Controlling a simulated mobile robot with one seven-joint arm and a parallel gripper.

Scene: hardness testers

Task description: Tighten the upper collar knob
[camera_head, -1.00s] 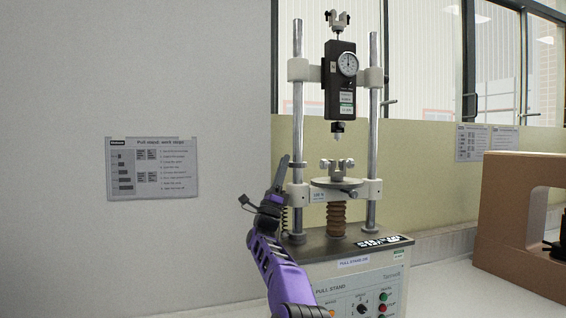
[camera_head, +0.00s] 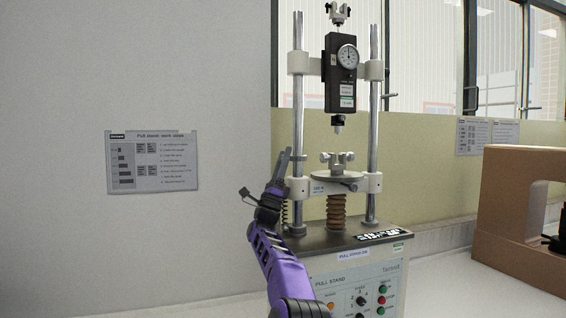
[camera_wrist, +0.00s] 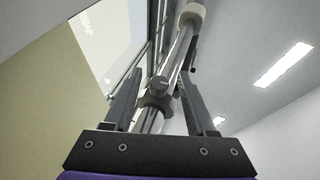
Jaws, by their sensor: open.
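The pull stand has two upright steel columns. The upper collar (camera_head: 298,62) clamps the left column below its top; I cannot make out its knob in the head view. A lower collar (camera_head: 298,188) sits on the same column. My gripper (camera_head: 283,162) points upward, left of the left column near the lower collar and well below the upper one. In the wrist view my open gripper (camera_wrist: 158,78) has nothing visibly clamped. A grey round knob-like part (camera_wrist: 158,86) shows between the fingers, apparently beyond them; I cannot tell which collar it belongs to.
A black force gauge (camera_head: 341,75) hangs between the columns above a round plate (camera_head: 336,178). The base panel (camera_head: 362,290) carries buttons and a dial. A brown box-like frame (camera_head: 510,200) stands at right. The wall left of the stand is clear, with a notice (camera_head: 152,161).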

